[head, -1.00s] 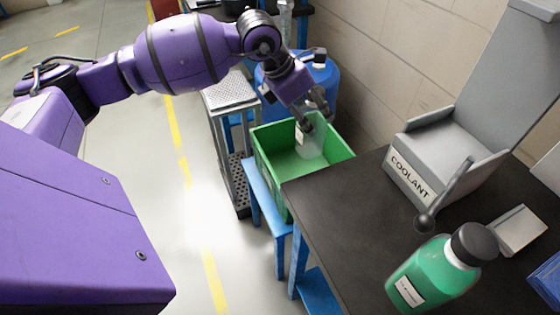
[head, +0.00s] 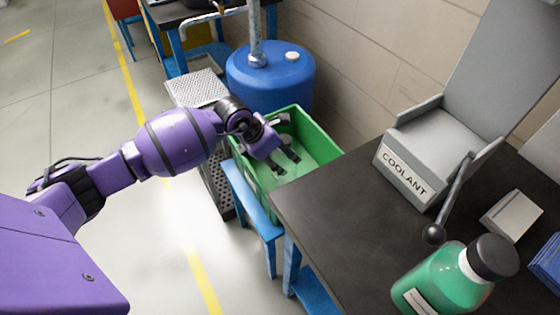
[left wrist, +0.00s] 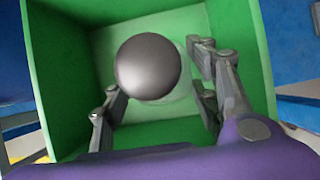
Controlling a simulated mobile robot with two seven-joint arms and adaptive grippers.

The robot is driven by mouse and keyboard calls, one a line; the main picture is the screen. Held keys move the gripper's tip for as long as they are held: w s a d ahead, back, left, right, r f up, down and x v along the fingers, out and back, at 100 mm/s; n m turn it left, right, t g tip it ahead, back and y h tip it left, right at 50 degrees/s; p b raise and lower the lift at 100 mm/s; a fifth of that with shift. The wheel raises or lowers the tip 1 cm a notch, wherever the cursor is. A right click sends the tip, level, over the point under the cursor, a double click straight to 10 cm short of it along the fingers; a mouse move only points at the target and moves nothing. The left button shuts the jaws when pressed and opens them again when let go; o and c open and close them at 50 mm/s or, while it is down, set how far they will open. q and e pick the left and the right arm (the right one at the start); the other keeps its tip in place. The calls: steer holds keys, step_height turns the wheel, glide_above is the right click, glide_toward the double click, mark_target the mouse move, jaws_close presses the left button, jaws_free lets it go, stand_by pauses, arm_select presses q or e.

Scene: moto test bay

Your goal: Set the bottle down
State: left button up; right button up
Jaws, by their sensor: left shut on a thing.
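The held bottle shows in the left wrist view as a round dark grey cap (left wrist: 147,67) with a pale, clear body behind it. My left gripper (head: 284,160) reaches down into the green crate (head: 325,140), its fingers shut around the bottle. In the left wrist view the fingers stand on both sides of the cap. The bottle is mostly hidden by my gripper in the head view. I cannot tell whether its base touches the crate floor. My right gripper is not in view.
The crate sits on a blue stand (head: 252,204) beside a dark bench (head: 330,215). On the bench are a green bottle with a black cap (head: 445,280), a grey COOLANT holder (head: 405,176) and a grey box (head: 513,217). A blue drum (head: 270,80) stands behind the crate.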

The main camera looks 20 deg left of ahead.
arm_select(q)
steer(key=shift+f, duration=1.6)
steer(key=shift+f, duration=0.2)
steer(key=o, duration=1.2)
steer(key=shift+r, duration=0.15)
steer(key=shift+s+a+r, duration=0.1)
steer(key=shift+r, duration=0.2)
steer(key=v, duration=1.1)
steer(key=shift+s+a+r+p, duration=0.15)
steer(key=shift+r+p, duration=0.1)
steer(key=shift+p, duration=0.15)
